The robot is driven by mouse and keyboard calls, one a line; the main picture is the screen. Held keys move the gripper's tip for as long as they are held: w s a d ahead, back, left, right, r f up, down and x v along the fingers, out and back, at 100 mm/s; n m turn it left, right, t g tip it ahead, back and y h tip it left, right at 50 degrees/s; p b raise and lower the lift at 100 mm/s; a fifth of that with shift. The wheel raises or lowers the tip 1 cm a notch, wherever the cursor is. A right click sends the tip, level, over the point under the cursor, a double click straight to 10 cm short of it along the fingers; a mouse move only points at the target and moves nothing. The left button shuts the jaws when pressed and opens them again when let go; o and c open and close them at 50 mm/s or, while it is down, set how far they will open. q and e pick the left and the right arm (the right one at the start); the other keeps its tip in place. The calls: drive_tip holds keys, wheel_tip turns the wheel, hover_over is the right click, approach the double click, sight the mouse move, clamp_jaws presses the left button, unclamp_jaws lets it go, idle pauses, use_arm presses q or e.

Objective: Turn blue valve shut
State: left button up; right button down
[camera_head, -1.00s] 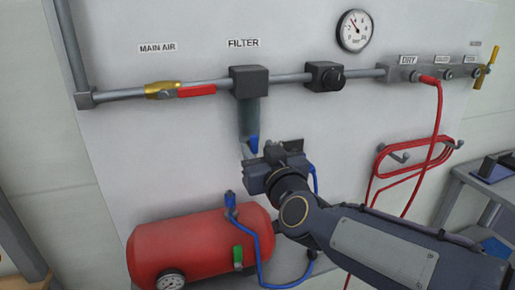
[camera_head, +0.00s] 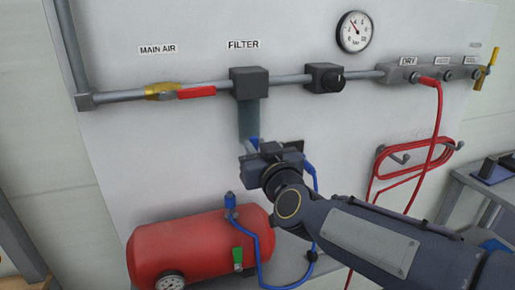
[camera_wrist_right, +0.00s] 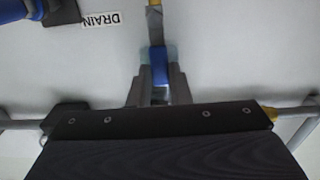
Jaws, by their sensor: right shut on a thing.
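The blue valve (camera_head: 253,143) is at the bottom of the clear filter bowl (camera_head: 249,118), under the FILTER label. In the head view most of it is hidden by my right gripper (camera_head: 248,150). In the right wrist view the blue valve (camera_wrist_right: 159,66) sits between the two fingers of my right gripper (camera_wrist_right: 159,85), which are shut on it. An upside-down DRAIN label (camera_wrist_right: 101,19) is on the panel beside it. My left gripper is in neither view.
A red tank (camera_head: 190,248) with a gauge and a blue hose (camera_head: 265,262) is below. A red-handled main air valve (camera_head: 196,93) is on the pipe at upper left. A coiled red hose (camera_head: 418,158) hangs at right, near a side table.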

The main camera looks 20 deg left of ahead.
drive_tip(key=n+p, duration=0.1)
drive_tip(key=s+a+n+p, duration=0.1)
drive_tip(key=n+p, duration=0.2)
drive_tip(key=p, duration=0.1)
drive_tip(key=shift+s+a+n, duration=0.15)
drive_tip(key=shift+a+n, duration=0.25)
wheel_tip(320, 180, down, 5)
drive_tip(key=s+a+n+p, duration=0.1)
drive_tip(key=a+n+p, duration=0.1)
drive_tip(key=n, duration=1.1)
drive_tip(key=shift+s+a+f+p, duration=0.25)
drive_tip(key=shift+s+p, duration=0.1)
drive_tip(key=shift+p, duration=0.2)
drive_tip(key=c, duration=1.3)
unclamp_jaws()
drive_tip(key=shift+c, duration=0.2)
